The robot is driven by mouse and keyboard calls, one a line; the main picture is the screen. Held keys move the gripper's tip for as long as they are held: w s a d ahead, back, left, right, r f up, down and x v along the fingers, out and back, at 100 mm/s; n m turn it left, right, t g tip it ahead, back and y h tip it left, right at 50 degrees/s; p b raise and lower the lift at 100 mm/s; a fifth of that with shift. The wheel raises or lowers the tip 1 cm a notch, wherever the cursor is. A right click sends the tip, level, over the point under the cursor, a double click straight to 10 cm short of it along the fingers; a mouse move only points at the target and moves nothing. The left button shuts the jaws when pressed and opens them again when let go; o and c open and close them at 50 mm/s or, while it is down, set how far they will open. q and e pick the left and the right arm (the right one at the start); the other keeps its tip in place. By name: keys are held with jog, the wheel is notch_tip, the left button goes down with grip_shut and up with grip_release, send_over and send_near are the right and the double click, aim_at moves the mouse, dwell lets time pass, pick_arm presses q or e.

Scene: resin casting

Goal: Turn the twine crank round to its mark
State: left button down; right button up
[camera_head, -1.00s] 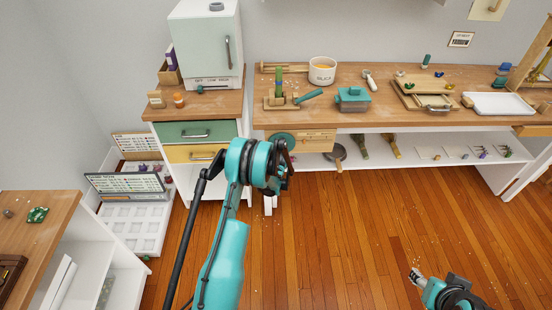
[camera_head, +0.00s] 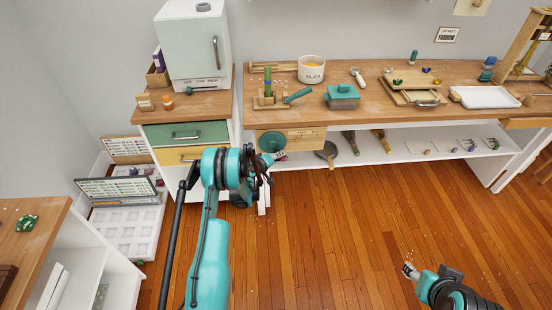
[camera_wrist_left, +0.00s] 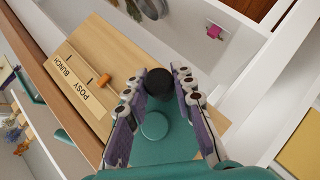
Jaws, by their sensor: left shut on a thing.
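The twine crank (camera_head: 272,141) is a teal disc on the wooden front under the bench, at its left end. In the left wrist view its round teal hub (camera_wrist_left: 153,125) and its black knob (camera_wrist_left: 158,82) show. My left gripper (camera_head: 277,156) is at the crank's lower edge. In the left wrist view its purple-padded fingers (camera_wrist_left: 166,76) are on either side of the knob, shut on it. The wooden front bears "POSY" and "BUNCH" labels with lines and an orange peg (camera_wrist_left: 105,80). My right gripper (camera_head: 409,271) is low over the floor, away from the crank; its jaws are too small to read.
The bench top (camera_head: 380,98) above holds a silica pot (camera_head: 311,72), a teal-lidded box (camera_head: 342,97) and a white tray (camera_head: 487,98). Green and yellow drawers (camera_head: 187,134) stand left. The floor in front is clear.

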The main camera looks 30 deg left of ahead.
pick_arm(q)
jog(key=shift+w+d+r+n+t, duration=0.1)
jog(key=shift+d+n+t, duration=0.05)
jog(key=shift+n+t, duration=0.15)
dwell(0.4)
jog(key=c, duration=1.3)
grip_release()
jog(key=shift+o, duration=0.2)
jog(key=v, duration=0.7)
jog(key=shift+s, duration=0.2)
